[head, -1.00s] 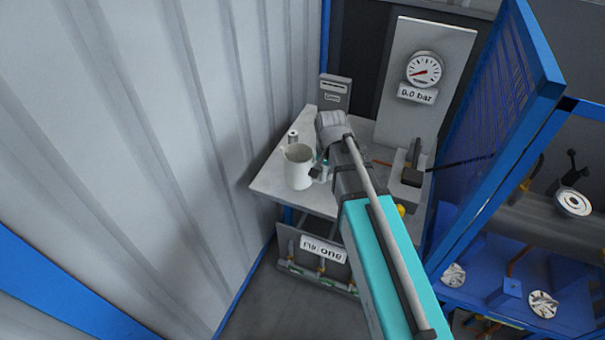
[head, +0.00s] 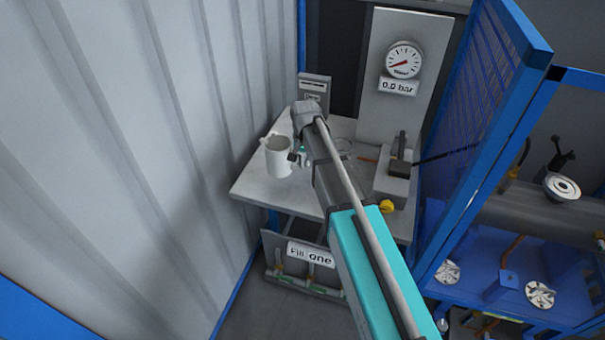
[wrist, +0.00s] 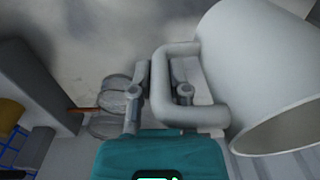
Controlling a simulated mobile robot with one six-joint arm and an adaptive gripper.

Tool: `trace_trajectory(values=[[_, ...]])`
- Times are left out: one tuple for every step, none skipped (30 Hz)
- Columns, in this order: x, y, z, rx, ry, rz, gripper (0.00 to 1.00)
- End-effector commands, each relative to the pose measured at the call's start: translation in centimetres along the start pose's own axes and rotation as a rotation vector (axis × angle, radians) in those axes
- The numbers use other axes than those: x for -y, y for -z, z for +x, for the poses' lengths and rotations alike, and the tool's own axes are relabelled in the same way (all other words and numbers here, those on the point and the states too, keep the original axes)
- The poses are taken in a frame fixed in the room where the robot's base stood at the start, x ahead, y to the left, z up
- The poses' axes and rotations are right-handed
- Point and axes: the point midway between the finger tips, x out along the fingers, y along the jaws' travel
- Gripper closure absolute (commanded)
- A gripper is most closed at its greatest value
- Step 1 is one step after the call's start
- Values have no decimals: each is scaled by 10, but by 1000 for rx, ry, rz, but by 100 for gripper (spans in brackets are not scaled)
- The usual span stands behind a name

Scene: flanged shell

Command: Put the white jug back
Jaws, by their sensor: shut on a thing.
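The white jug (head: 279,161) is at the left part of the grey bench (head: 262,192) in the head view, roughly upright. It fills the right side of the wrist view (wrist: 262,65), with its open mouth at lower right. My gripper (head: 298,158) is on the jug's right side. In the wrist view my gripper's fingers (wrist: 160,92) are shut on the jug's handle (wrist: 192,117), one on each side of its upright bar. I cannot tell whether the jug's base touches the bench.
A grey box (head: 314,88) stands at the bench's back. A panel with a pressure gauge (head: 404,60) reads 0.0 bar. A grey block with a lever (head: 394,180) is at the right. The corrugated wall (head: 130,150) is close on the left. A blue mesh door (head: 480,130) stands right.

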Motion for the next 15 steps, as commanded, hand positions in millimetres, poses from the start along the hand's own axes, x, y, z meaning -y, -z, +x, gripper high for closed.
trace_trajectory(values=[[3,5,9,0,0,0,100],[4,7,12,0,0,0,100],[4,9,14,0,0,0,100],[5,10,16,0,0,0,100],[6,12,18,0,0,0,100],[6,13,19,0,0,0,100],[7,14,20,0,0,0,100],[7,15,21,0,0,0,100],[8,15,21,0,0,0,100],[8,16,22,0,1,0,100],[8,16,22,0,0,-1,100],[8,16,22,0,0,-1,100],[8,16,22,0,0,-1,100],[8,16,21,0,0,-1,100],[8,16,21,0,0,-1,100]])
